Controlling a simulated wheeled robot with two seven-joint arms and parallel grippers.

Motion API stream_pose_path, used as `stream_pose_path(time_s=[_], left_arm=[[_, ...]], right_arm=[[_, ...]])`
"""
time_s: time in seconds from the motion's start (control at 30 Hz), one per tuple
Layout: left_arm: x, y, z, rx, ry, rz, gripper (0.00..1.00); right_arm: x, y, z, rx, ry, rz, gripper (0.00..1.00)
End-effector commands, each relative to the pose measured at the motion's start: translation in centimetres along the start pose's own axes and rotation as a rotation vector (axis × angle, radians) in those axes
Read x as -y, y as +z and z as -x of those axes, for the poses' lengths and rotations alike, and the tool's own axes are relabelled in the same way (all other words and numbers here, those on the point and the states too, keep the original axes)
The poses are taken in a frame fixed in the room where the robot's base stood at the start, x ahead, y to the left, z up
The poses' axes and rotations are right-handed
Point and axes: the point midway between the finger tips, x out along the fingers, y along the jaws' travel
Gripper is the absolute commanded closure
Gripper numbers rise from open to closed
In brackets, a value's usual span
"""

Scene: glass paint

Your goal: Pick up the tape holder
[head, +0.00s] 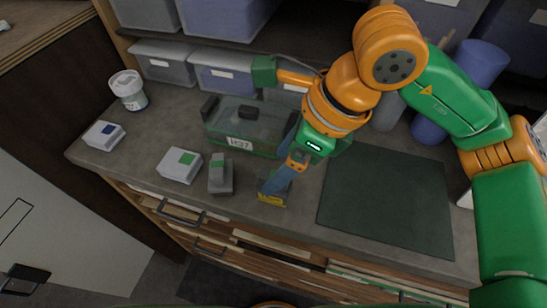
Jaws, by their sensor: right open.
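A small dark item with a yellow lower edge (272,199), which looks like the tape holder, sits near the front edge of the grey counter (140,150). My right gripper (275,187) points down at it from above and behind. The blue-grey fingers are open and overlap the item in the picture; whether they touch it I cannot tell. The fingers hide part of its top. My left gripper is not in view.
A grey block-like item (220,180) and a white box with a green label (180,165) stand left of the gripper. A clear green bin marked H37 (239,143) is behind. A dark mat (388,200) lies right. A white jar (128,90) stands far left.

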Motion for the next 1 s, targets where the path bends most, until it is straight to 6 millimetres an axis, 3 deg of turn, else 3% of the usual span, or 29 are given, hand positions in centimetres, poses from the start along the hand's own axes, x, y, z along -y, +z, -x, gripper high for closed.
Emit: stream_pose_path(time_s=[0.17, 0.37, 0.47, 0.6, 0.83, 1.0], left_arm=[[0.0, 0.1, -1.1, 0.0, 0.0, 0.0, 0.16], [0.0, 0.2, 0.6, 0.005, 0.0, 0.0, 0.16], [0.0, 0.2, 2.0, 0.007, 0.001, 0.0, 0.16], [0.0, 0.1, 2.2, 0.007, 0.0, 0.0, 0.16], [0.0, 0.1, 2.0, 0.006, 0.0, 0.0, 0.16], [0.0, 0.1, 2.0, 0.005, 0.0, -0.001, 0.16]], right_arm=[[0.5, -0.9, -0.8, -0.023, -0.043, 0.014, 0.18], [0.3, -0.7, -2.9, -0.024, -0.037, 0.013, 0.18], [0.1, -0.7, -4.8, -0.024, -0.034, 0.012, 0.18], [0.2, -0.9, -7.3, -0.02, -0.036, 0.013, 0.18], [0.2, -0.9, -7.7, -0.018, -0.038, 0.014, 0.18], [0.2, -0.9, -7.7, -0.018, -0.038, 0.014, 0.63]])
